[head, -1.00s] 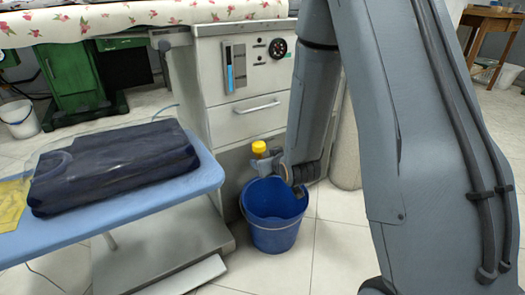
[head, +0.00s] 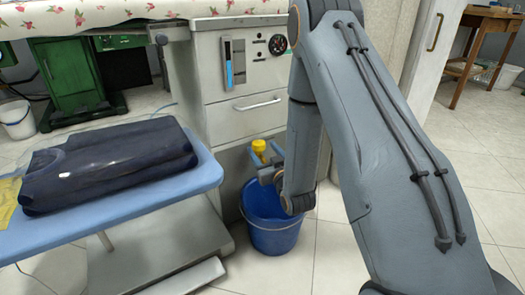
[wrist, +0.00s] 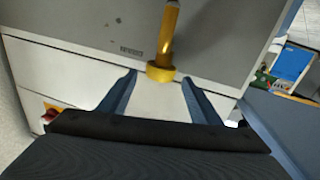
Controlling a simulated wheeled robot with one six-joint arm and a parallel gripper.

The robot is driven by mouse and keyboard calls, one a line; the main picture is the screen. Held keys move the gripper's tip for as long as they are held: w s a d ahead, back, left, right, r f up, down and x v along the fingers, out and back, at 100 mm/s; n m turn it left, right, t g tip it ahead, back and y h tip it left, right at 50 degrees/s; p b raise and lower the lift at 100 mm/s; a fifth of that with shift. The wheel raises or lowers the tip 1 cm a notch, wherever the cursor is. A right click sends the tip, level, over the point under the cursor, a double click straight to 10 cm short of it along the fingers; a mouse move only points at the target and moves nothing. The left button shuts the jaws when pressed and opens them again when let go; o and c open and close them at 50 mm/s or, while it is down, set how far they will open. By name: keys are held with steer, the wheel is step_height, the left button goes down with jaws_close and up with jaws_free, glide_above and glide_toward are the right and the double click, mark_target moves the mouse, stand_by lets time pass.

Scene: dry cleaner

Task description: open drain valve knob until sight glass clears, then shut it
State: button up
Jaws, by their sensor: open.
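The yellow drain valve knob (head: 259,147) sits low on the front of the grey machine, above a blue bucket (head: 272,238). The sight glass (head: 229,65) is on the upper panel and shows a bright blue column with a paler part above. My gripper (head: 268,165) is open and close to the knob in the head view. In the wrist view, the yellow knob (wrist: 160,73) shows between and just beyond the fingertips of my gripper (wrist: 160,84), with a gap on each side. I see no finger touching it.
A blue ironing board (head: 120,222) with a folded dark garment (head: 110,165) stands at the left. A drawer handle (head: 257,104) sticks out above the knob. Open tiled floor lies at the right.

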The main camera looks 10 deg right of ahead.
steer(key=shift+w+a+b, duration=0.15)
steer(key=shift+w+b, duration=0.15)
steer(key=shift+w, duration=0.85)
steer(key=c, duration=1)
steer(key=shift+d+y+p, duration=0.3)
steer(key=shift+y, duration=0.2)
steer(key=shift+c, duration=0.2)
steer(key=n+y+p, duration=0.1)
steer(key=n+y, duration=0.1)
steer(key=d+n+g+y+p, duration=0.1)
steer(key=y, duration=0.1)
steer(key=shift+w+r+n+g+y, duration=0.1)
steer(key=shift+n+g+y, duration=0.2)
steer(key=shift+n, duration=0.1)
steer(key=shift+w+d+n+g+y+p, duration=0.15)
steer(key=shift+n+g+y+p, duration=0.1)
steer(key=shift+n+g+y, duration=0.65)
steer(key=shift+w+d+n+g+y+p, duration=0.1)
steer(key=shift+n+g+y+p, duration=0.15)
steer(key=shift+n+g+y, duration=0.65)
steer(key=shift+w+d+n+g+y+p, duration=0.2)
steer(key=shift+n+g+y, duration=0.35)
steer(key=shift+y, duration=0.65)
steer(key=shift+a+n+g, duration=0.1)
steer(key=shift+n+g, duration=0.15)
